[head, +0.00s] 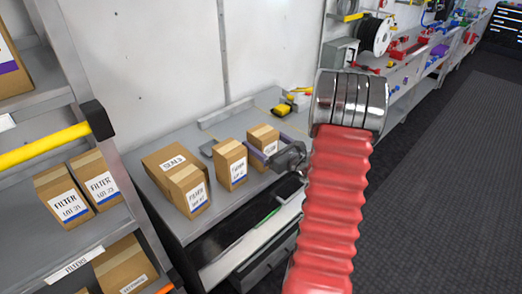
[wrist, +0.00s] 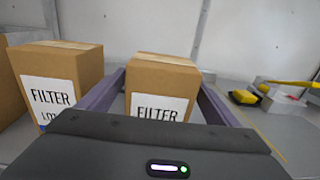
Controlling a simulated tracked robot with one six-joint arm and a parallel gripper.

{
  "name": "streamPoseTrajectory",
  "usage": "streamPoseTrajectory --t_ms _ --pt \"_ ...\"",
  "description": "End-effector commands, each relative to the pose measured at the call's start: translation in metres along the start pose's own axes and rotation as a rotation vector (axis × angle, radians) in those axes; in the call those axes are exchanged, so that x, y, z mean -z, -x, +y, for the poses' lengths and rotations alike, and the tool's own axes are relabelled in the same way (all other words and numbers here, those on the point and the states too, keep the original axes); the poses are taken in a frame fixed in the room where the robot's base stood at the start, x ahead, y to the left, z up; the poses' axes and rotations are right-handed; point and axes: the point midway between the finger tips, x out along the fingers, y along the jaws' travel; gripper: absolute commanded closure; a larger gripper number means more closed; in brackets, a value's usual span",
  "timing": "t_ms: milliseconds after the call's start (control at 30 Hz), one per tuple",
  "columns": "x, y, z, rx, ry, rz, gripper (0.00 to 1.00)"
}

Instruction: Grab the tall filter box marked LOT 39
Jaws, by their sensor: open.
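My gripper (head: 264,150) is open, its purple fingers on either side of a brown filter box (head: 262,135) on the grey workbench. In the wrist view, that box (wrist: 160,75) stands upright between the fingers (wrist: 162,88). Its label reads FILTER; my gripper body hides the lot line there, and it is unreadable in the head view. A second filter box (head: 230,163) stands to its left, also in the wrist view (wrist: 58,78), its lot number cut off. A third filter box (head: 188,190) stands nearer on the bench, its lot number too blurred to read. I cannot tell which is LOT 39.
A wider box marked SEALS (head: 172,158) sits behind the third filter box. Filter boxes with other lot numbers (head: 63,196) stand on the left shelf (head: 75,245). A yellow tool (head: 283,109) lies at the back of the bench (head: 215,222). The wall is close behind.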

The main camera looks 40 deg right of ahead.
Motion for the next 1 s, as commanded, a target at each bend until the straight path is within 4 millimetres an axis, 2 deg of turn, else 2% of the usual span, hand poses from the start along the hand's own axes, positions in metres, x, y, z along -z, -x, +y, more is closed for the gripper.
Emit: streamPoseTrajectory --t_ms 300,900,1000 --pt "-0.0001 0.0001 0.0003 -0.001 0.000 0.000 0.17" --pt "-0.0001 0.0001 0.0003 -0.001 0.000 0.000 0.59" --pt "-0.0004 0.0000 0.0003 -0.001 0.001 -0.001 0.64"
